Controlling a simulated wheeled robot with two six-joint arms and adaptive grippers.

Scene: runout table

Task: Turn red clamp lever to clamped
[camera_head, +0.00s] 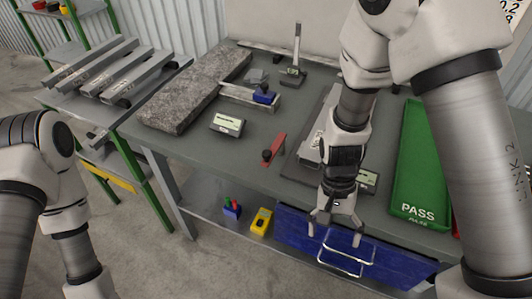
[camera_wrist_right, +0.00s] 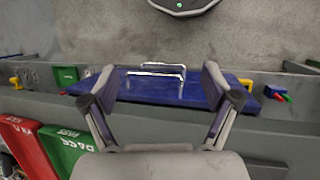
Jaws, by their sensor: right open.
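The red clamp lever (camera_head: 275,147) with a dark knob at its near end lies near the middle of the table (camera_head: 200,150) in the head view. It is just left of a dark base plate (camera_head: 296,168). I cannot see the lever in the right wrist view. My right gripper (camera_head: 334,232) is open and empty, pointing down beyond the table's front edge, to the right of the lever and nearer me. The right wrist view shows its spread fingers (camera_wrist_right: 158,88) with a blue drawer (camera_wrist_right: 140,92) behind them. My left gripper is out of view.
The blue drawer (camera_head: 300,236) with a metal handle (camera_head: 345,262) hangs under the table's front edge. A green PASS tray (camera_head: 420,180) lies at right. A granite block (camera_head: 190,95), a small display box (camera_head: 227,124) and a dial stand (camera_head: 293,73) occupy the left and back.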

